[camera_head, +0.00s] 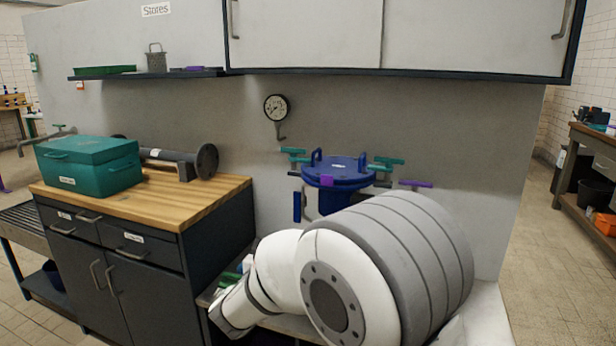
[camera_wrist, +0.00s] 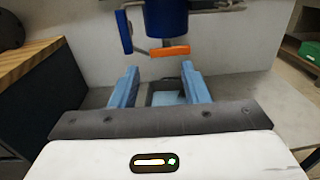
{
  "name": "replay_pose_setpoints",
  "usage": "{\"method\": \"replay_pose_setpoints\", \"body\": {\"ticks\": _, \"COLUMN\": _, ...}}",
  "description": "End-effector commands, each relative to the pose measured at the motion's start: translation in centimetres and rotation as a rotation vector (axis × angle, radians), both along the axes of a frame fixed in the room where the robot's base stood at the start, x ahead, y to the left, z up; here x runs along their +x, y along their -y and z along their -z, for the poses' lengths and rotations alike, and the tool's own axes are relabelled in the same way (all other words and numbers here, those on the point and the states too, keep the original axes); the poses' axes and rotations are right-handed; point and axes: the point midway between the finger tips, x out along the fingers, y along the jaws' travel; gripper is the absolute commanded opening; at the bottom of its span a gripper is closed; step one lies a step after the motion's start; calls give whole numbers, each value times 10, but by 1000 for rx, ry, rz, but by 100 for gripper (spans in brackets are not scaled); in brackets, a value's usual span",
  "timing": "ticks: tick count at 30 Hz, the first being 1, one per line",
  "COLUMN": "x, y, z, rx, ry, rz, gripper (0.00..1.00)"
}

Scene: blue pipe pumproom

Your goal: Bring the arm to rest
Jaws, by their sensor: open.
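My gripper (camera_wrist: 160,88) shows in the wrist view with its two light-blue fingers apart and nothing between them. Beyond the fingertips is the lower part of a blue vessel (camera_wrist: 166,20) with an orange handle (camera_wrist: 170,51) under it. In the head view my white and grey arm fills the lower middle and right, and the gripper itself is not clearly seen there. The blue vessel (camera_head: 338,171) stands behind the arm, with teal handles around its lid and a purple handle (camera_head: 415,184) at its right. The arm hides its lower part.
A wooden-topped cabinet (camera_head: 210,190) at left bears a teal toolbox (camera_head: 90,165) and a dark flanged pipe (camera_head: 180,160). A pressure gauge (camera_head: 276,107) is on the grey wall. White cupboards (camera_head: 430,35) hang above. A workbench (camera_head: 590,140) stands far right beyond open floor.

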Motion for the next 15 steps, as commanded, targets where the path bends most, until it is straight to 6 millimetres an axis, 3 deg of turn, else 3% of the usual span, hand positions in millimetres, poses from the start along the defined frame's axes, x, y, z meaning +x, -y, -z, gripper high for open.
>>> {"method": "replay_pose_setpoints", "body": {"ticks": 8, "x": -19, "y": 68, "z": -23, "rx": 208, "ry": -35, "rz": 198, "gripper": 42}}
{"method": "replay_pose_setpoints", "body": {"ticks": 15, "x": -60, "y": 142, "z": -41, "rx": 493, "ry": -51, "rz": 459, "gripper": 42}}
